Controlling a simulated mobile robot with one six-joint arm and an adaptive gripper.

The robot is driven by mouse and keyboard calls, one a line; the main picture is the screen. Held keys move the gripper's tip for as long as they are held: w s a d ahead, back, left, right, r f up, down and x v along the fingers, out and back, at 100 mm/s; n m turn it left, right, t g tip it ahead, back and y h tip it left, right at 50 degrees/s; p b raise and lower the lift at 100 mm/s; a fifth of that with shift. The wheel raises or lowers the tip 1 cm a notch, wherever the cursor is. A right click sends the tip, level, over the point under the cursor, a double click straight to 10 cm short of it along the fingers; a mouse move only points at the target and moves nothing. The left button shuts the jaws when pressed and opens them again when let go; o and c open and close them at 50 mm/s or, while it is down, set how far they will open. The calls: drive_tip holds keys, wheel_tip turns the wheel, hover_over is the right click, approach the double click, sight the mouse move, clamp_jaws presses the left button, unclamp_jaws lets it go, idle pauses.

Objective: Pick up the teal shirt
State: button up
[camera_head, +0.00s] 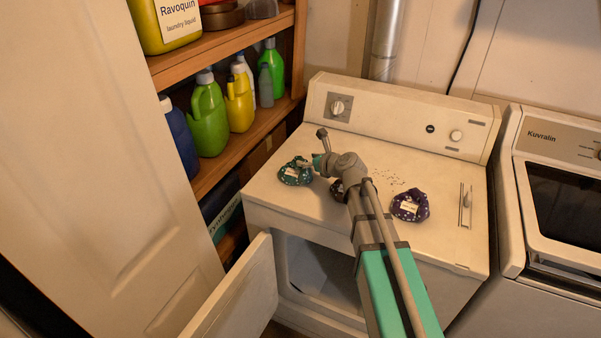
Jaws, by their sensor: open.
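The teal shirt (295,173) lies crumpled in a small bundle on the left part of the white machine's top, with a pale label on it. My gripper (317,163) is just to the right of the shirt, at the end of my arm. Its jaws are small here and partly hidden by the wrist; they are open. I cannot tell whether they touch the shirt.
A dark reddish bundle (337,189) is partly hidden behind my arm. A purple bundle (410,206) lies to the right on the white machine (445,245). Its front door (240,300) hangs open. A wooden shelf (222,152) with bottles stands left; a second machine (560,190) stands right.

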sight(301, 158)
drive_tip(key=shift+b+x, duration=0.75)
drive_tip(key=shift+x, duration=1.75)
drive_tip(key=shift+s+r, duration=0.1)
drive_tip(key=shift+r, duration=0.05)
drive_tip(key=shift+c, duration=0.2)
clamp_jaws()
